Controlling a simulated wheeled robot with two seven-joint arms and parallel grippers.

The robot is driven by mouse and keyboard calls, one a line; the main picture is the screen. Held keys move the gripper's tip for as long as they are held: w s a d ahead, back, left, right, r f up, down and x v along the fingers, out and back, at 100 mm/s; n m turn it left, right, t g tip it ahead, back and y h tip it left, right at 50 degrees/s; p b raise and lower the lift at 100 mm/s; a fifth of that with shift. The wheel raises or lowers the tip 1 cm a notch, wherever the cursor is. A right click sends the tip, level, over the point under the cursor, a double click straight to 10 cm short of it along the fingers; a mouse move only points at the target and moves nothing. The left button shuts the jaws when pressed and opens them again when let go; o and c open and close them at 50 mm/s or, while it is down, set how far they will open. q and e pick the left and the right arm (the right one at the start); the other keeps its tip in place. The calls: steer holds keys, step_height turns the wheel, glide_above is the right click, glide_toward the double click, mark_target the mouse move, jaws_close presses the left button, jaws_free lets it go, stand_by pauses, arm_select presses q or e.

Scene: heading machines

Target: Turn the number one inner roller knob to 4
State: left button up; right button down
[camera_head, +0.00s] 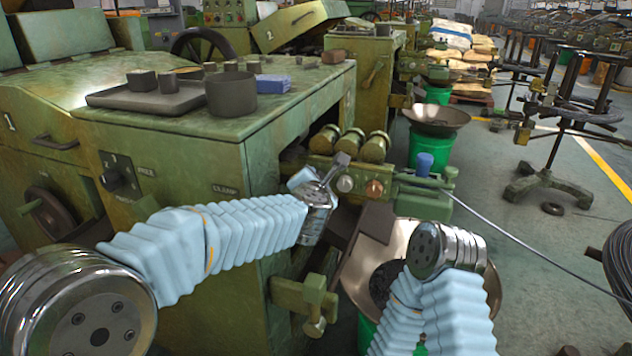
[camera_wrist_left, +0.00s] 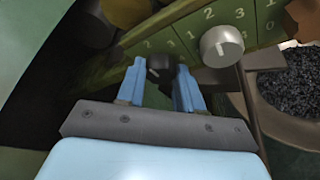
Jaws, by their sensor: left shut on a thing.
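My left gripper (camera_head: 334,172) reaches the front of the roller unit beside the machine in the head view. In the left wrist view its two blue fingers (camera_wrist_left: 160,78) are shut on a small black knob (camera_wrist_left: 159,66), one on each side. The knob sits on a green numbered panel (camera_wrist_left: 262,18); a 2 and a 3 show beside it. The fingers partly hide it, and its pointer setting is unclear. A grey knob (camera_wrist_left: 222,46) with its own numbers sits to the right, apart from the fingers. My right arm is at lower right in the head view; its gripper does not show.
Brass-coloured rollers (camera_head: 374,147) stand behind the knobs. A blue cap (camera_head: 424,163) and a long thin wire (camera_head: 520,246) are to the right. A metal bowl (camera_head: 405,240) with dark pieces is below. The green machine (camera_head: 200,150) fills the left.

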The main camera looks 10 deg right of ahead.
arm_select(q)
steer(key=m+b, duration=0.1)
steer(key=m+t+b, duration=0.1)
steer(key=shift+d+f+m+t+y, duration=0.1)
steer(key=shift+f+m+t+y, duration=0.2)
steer(key=shift+m+y, duration=0.1)
steer(key=shift+m+t+b, duration=0.6)
steer(key=shift+m+b, duration=0.25)
steer(key=shift+m, duration=0.35)
steer(key=shift+s, duration=0.1)
steer(key=o, duration=1)
steer(key=shift+o, duration=0.2)
steer(key=shift+r, duration=0.1)
steer(key=f+b+v, duration=0.1)
steer(key=b+v, duration=0.1)
steer(key=v, duration=1.1)
steer(key=shift+s+r, duration=0.4)
steer(key=shift+r, duration=0.05)
